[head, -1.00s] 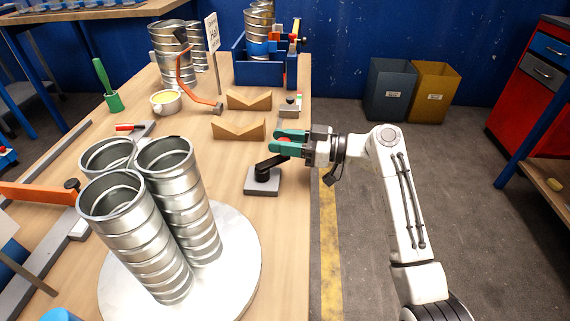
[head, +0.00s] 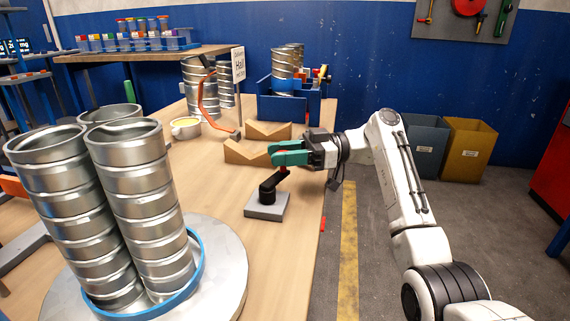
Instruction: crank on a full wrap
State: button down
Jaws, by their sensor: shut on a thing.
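Three silvery ribbed spiral ducts (head: 142,190) stand bundled on a round pale turntable (head: 232,275) at the lower left. A blue band (head: 197,272) runs around the front and right of their feet; its far side is hidden. The crank, with a black arm (head: 270,187) on a grey base block (head: 266,206), sits near the bench's right edge. Its arm points up and right, away from me. My gripper (head: 290,154), with green fingers, is shut on the crank's handle, which the fingers mostly hide; a little red shows just below them.
Wooden V-blocks (head: 250,152) lie just behind my gripper. Grey (head: 424,145) and yellow (head: 466,150) bins stand on the floor at right.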

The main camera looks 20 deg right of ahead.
dwell(0.4)
jog(key=c, duration=0.8)
grip_release()
jog(key=shift+a, duration=0.1)
jog(key=s+d+p, duration=0.1)
jog(key=d, duration=0.9)
jog(key=shift+s+d, duration=0.2)
jog(key=shift+d, duration=0.2)
jog(key=shift+c, duration=0.3)
